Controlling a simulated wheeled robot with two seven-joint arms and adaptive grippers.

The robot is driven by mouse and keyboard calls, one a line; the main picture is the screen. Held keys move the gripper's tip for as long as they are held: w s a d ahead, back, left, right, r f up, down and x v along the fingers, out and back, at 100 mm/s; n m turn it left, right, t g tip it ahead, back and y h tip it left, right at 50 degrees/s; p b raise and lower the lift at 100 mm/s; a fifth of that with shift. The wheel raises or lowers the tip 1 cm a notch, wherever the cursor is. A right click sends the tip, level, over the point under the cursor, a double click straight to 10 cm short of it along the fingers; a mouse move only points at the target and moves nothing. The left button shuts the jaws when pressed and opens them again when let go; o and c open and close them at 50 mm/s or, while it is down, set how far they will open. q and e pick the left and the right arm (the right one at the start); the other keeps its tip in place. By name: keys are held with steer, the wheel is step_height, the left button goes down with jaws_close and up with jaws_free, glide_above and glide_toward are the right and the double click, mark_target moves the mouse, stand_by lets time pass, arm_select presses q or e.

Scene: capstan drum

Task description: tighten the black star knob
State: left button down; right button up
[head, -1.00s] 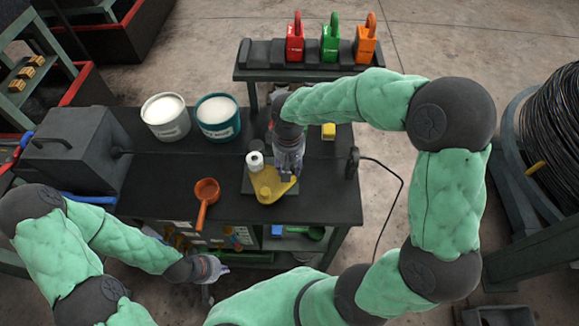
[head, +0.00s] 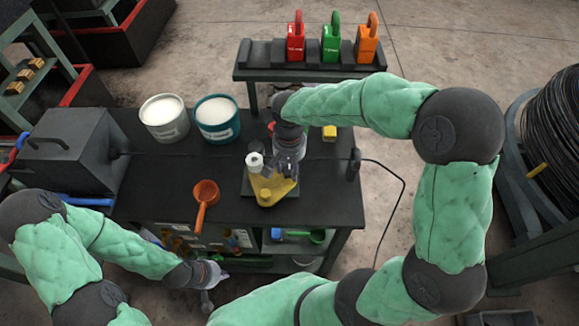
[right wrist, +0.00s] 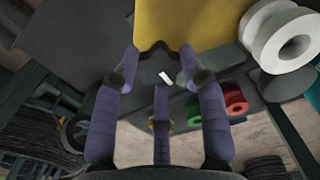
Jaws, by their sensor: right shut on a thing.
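My right gripper (head: 283,172) is over the back right part of a yellow plate (head: 266,196) on the bench. In the right wrist view its purple fingers (right wrist: 163,85) close around the dark star knob (right wrist: 150,72), which carries a white mark. The knob sits by the edge of the yellow plate (right wrist: 190,22). In the head view the knob is hidden by the gripper. My left gripper (head: 212,278) hangs low in front of the bench, away from the knob. Its fingers are too small to read.
A white spool (head: 254,161) stands close to the left of the right gripper. An orange ladle (head: 205,195), a white bucket (head: 164,117) and a teal bucket (head: 217,117) are farther left on the bench (head: 320,205). A rack with coloured padlocks (head: 330,45) stands behind.

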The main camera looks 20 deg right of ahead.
mark_target(289, 168)
steer(key=shift+w+d+r, duration=0.1)
steer(key=shift+w+r, duration=0.2)
steer(key=shift+w, duration=0.05)
steer(key=o, duration=1)
steer(key=shift+o, duration=0.7)
steer(key=shift+f, duration=0.15)
steer(key=shift+s, duration=0.1)
step_height(289, 168, up, 12)
